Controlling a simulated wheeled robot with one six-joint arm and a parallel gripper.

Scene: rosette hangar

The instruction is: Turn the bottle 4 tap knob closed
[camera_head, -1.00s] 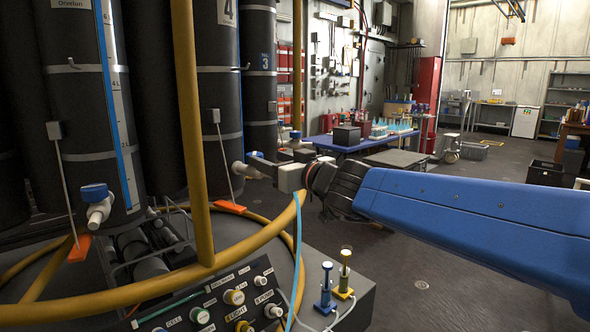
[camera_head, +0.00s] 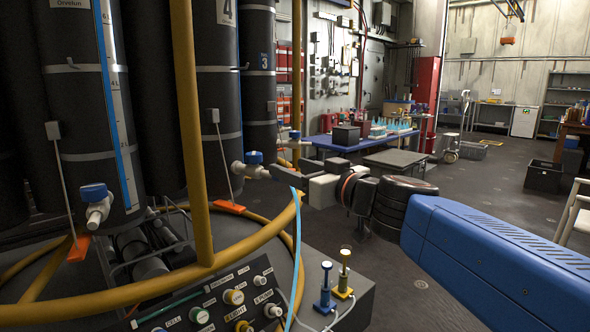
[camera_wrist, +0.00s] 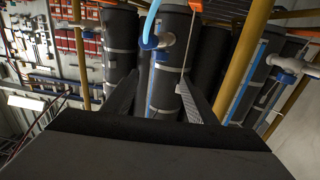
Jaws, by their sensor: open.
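Bottle 4 (camera_head: 219,100) is a tall dark cylinder with a "4" label, left of centre in the head view. Its pale tap (camera_head: 240,169) sticks out low on its right side, with a blue knob (camera_head: 254,157) on top. My gripper (camera_head: 273,168) is open, just right of the tap at about knob height, its dark fingers pointing left toward it. I cannot tell whether they touch the tap. In the wrist view the blue knob (camera_wrist: 149,37) shows beyond my open gripper (camera_wrist: 160,82), between the finger lines; nothing is seen held.
A yellow post (camera_head: 195,130) and curved yellow rail (camera_head: 265,238) stand before the bottles. Another blue-knobbed tap (camera_head: 96,200) is at left. A light-blue hose (camera_head: 297,250) hangs below my gripper. A button panel (camera_head: 215,305) lies below. The floor at right is largely clear.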

